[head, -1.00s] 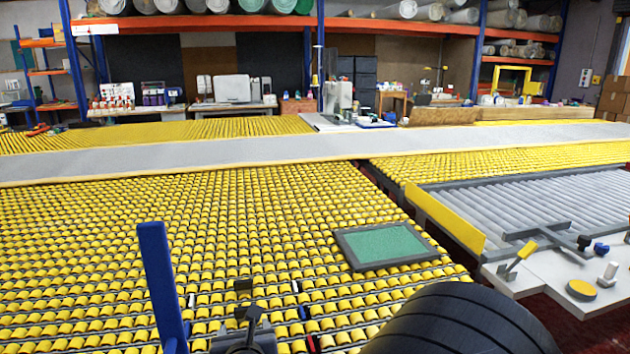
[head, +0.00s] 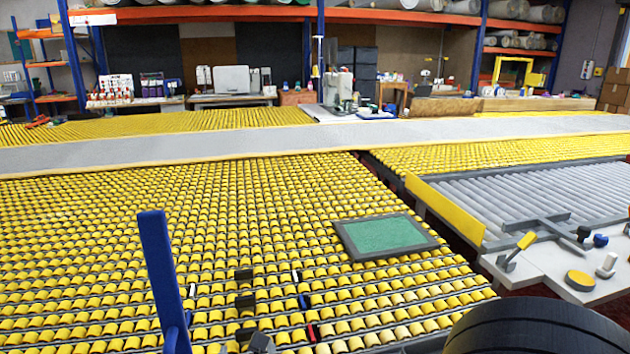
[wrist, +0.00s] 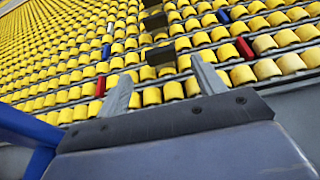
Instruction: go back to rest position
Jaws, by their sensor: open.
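My gripper (wrist: 163,88) shows in the wrist view as two grey fingers set well apart, with nothing between them. It points over the yellow roller table (head: 120,230). In the head view only a small grey part, likely of my gripper, shows at the bottom edge, so its fingers cannot be made out there. Several black blocks lie in a row on the rollers, among them one (head: 244,275) and another (head: 245,302). Blue, red (head: 312,332) and white small pieces lie beside them. They appear apart from my fingers.
A blue post (head: 160,265) stands at the front left. A grey-framed green panel (head: 385,237) lies on the rollers. A white side table (head: 555,265) with tools is at the right. A long grey strip (head: 250,138) crosses behind. My dark arm link fills the bottom right.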

